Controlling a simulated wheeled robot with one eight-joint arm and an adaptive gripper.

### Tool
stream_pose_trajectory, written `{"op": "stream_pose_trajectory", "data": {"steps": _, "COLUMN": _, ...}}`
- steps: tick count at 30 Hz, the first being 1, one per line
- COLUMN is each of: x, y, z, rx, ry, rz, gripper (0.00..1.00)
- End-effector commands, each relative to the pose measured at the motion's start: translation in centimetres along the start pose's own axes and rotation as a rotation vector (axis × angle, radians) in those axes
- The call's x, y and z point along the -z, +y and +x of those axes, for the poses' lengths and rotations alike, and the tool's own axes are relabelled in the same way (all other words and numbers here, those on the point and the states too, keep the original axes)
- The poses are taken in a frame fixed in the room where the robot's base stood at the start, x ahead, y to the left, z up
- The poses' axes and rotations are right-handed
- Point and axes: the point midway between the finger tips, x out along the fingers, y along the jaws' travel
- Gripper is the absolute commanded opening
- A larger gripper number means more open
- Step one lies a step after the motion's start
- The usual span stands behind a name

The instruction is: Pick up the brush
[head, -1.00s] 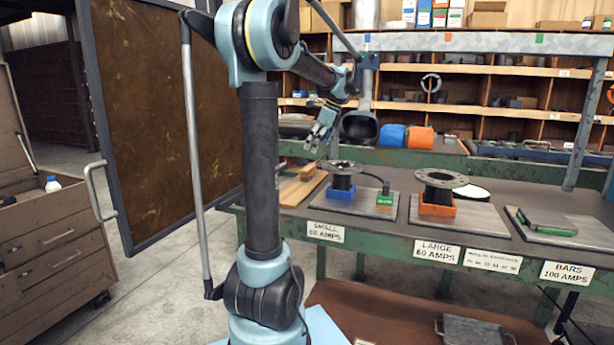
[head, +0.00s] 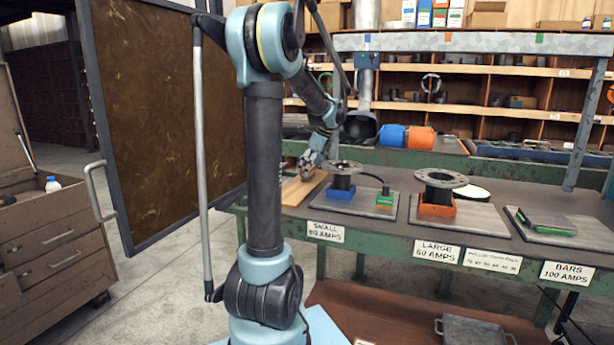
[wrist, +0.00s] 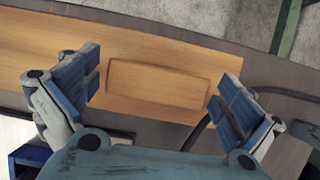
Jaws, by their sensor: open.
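In the wrist view a rectangular wooden block (wrist: 158,84), which looks like the back of the brush, lies on a longer wooden board (wrist: 45,50). No bristles show, so I cannot be sure it is the brush. My gripper (wrist: 164,92) is open, with one blue-padded finger at each end of the block. I cannot tell whether the fingers touch it. In the head view my gripper (head: 307,172) is low over the wooden board (head: 298,192) at the bench's left end and hides most of the block.
Right of the board stands a dark flanged spool on a blue base (head: 341,192), with a green block (head: 385,200) and a black cable. Further right is a larger flanged spool on an orange base (head: 437,205). A grey post and hood (head: 362,120) rise behind.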

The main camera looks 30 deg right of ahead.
Motion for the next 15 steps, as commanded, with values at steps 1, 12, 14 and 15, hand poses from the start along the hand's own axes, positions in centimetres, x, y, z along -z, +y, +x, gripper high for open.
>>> {"op": "stream_pose_trajectory", "data": {"steps": 1, "x": 0.00, "y": 0.00, "z": 0.02, "rx": 0.000, "ry": 0.000, "rz": 0.000, "gripper": 1.00}}
{"op": "stream_pose_trajectory", "data": {"steps": 12, "x": 0.00, "y": 0.00, "z": -0.02, "rx": 0.000, "ry": 0.000, "rz": 0.000, "gripper": 0.57}}
{"op": "stream_pose_trajectory", "data": {"steps": 14, "x": 0.00, "y": 0.00, "z": -0.02, "rx": 0.000, "ry": 0.000, "rz": 0.000, "gripper": 0.57}}
{"op": "stream_pose_trajectory", "data": {"steps": 15, "x": 0.00, "y": 0.00, "z": -0.02, "rx": 0.000, "ry": 0.000, "rz": 0.000, "gripper": 0.57}}
